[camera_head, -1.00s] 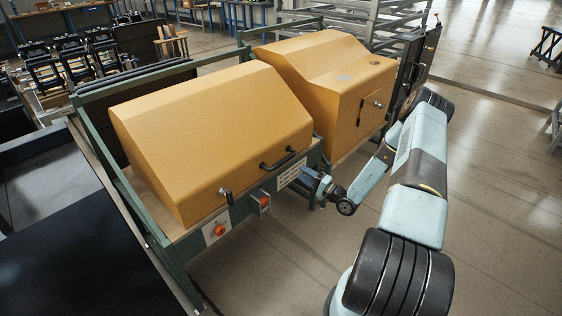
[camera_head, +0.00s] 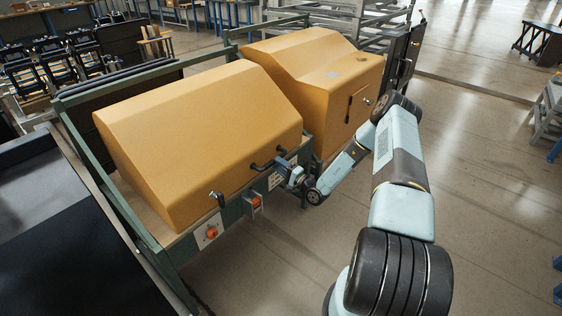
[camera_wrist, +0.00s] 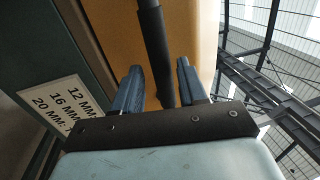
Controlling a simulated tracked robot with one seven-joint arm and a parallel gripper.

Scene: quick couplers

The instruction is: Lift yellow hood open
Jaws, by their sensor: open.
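The yellow hood (camera_head: 200,130) is closed on the green frame in the head view, its sloped front facing my arm. Its black bar handle (camera_head: 268,161) sits low on the front face; a latch (camera_head: 217,197) is to the left of it. My gripper (camera_head: 284,168) is right at the handle's right end. In the wrist view the yellow hood face (camera_wrist: 195,25) fills the upper middle. The black handle (camera_wrist: 152,45) runs down between the two open fingers of my gripper (camera_wrist: 160,85). I cannot tell whether either finger touches it.
A second yellow housing (camera_head: 315,75) stands behind and to the right. The green frame carries a white label (camera_wrist: 55,105) with size text and an orange knob (camera_head: 211,233). A dark table (camera_head: 50,230) is at left. Open floor (camera_head: 480,170) lies to the right.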

